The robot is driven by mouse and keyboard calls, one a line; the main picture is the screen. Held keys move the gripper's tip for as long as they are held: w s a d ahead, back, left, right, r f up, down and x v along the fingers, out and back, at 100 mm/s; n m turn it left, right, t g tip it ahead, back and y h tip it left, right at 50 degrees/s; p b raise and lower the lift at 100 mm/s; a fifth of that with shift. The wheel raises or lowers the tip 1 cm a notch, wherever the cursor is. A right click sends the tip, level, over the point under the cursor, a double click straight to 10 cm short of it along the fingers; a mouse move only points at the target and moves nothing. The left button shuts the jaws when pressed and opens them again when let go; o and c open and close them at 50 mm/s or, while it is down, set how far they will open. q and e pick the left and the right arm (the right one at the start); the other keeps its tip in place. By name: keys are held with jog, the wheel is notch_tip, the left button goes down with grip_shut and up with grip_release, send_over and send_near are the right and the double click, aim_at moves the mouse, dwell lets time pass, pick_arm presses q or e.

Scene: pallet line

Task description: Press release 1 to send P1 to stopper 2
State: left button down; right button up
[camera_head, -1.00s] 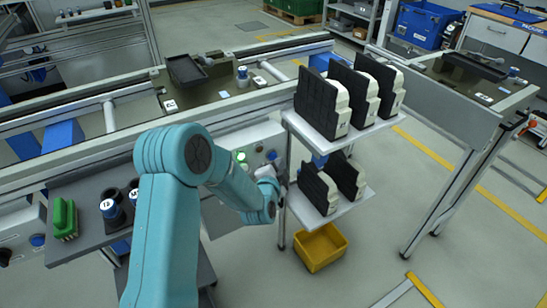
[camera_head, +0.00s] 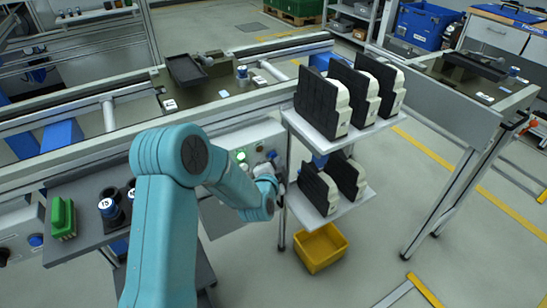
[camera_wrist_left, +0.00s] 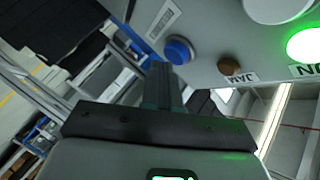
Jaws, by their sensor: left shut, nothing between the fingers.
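The grey control panel (camera_head: 258,142) stands below the conveyor, behind my left arm. It has a blue push button (camera_head: 272,155), which shows in the left wrist view (camera_wrist_left: 179,50) beside a white label I cannot read. A brown lamp (camera_wrist_left: 229,67) labelled JAM and a lit green lamp (camera_wrist_left: 303,45) labelled ON are to its right. My left gripper (camera_head: 274,174) is shut and empty; its fingertips (camera_wrist_left: 161,72) are close to the blue button. I cannot tell whether they touch. A dark pallet (camera_head: 190,72) sits on the conveyor; its label is unreadable. My right gripper is not in view.
A two-tier rack (camera_head: 345,141) with several black-and-white parts stands just right of the panel, above a yellow bin (camera_head: 320,248). A dark shelf (camera_head: 90,190) at left holds a green block (camera_head: 63,218) and dark cylinders. Another dark pallet (camera_head: 472,67) sits at far right.

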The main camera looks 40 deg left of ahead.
pick_arm(q)
jog(key=shift+w+a, duration=0.15)
jog(key=shift+a, duration=0.3)
dwell(0.4)
dwell(0.5)
jog(key=shift+s+d+b, duration=0.35)
jog(key=shift+d+b, duration=0.1)
jog(key=shift+d, duration=0.4)
